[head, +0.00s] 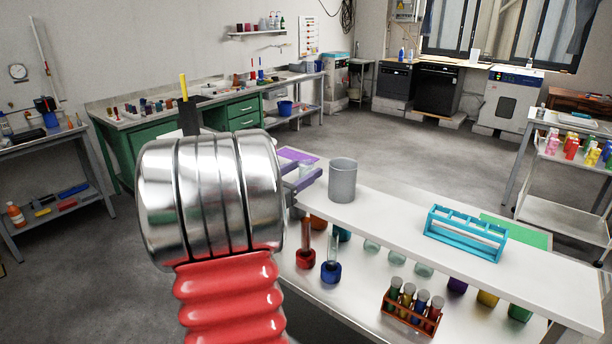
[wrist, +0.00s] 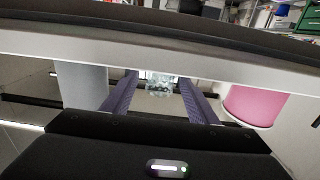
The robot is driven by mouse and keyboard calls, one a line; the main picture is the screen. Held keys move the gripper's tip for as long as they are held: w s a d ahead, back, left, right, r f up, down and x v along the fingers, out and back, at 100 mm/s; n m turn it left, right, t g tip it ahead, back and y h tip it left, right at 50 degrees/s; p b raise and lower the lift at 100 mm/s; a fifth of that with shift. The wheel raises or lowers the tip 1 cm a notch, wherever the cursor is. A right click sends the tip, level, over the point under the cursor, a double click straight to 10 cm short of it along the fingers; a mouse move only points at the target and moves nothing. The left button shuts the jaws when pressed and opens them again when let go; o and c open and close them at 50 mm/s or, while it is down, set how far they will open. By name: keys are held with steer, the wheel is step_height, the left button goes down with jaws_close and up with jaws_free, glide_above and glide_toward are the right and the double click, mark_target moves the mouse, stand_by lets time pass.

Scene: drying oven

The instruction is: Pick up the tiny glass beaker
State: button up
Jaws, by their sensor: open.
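A small clear glass beaker (wrist: 159,88) shows in the wrist view between the tips of my gripper (wrist: 157,80). The two purple fingers are apart, one on each side of the glass, and I cannot tell whether either touches it. In the head view my gripper (head: 306,172) is at the left end of the white upper shelf, just left of a grey cylinder. My own arm hides much of that end, and the beaker is hard to make out there.
The grey cylinder (head: 342,180) stands close to the gripper on the shelf (head: 390,213); a pink cylinder (wrist: 253,104) is on the other side. A blue test tube rack (head: 466,234) stands farther right. Below are a rack of capped tubes (head: 411,308) and several glass vessels.

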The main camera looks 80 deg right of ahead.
steer(key=shift+x, duration=0.95)
steer(key=c, duration=1.2)
steer(key=shift+r, duration=0.1)
step_height(320, 180, up, 10)
stand_by(0.8)
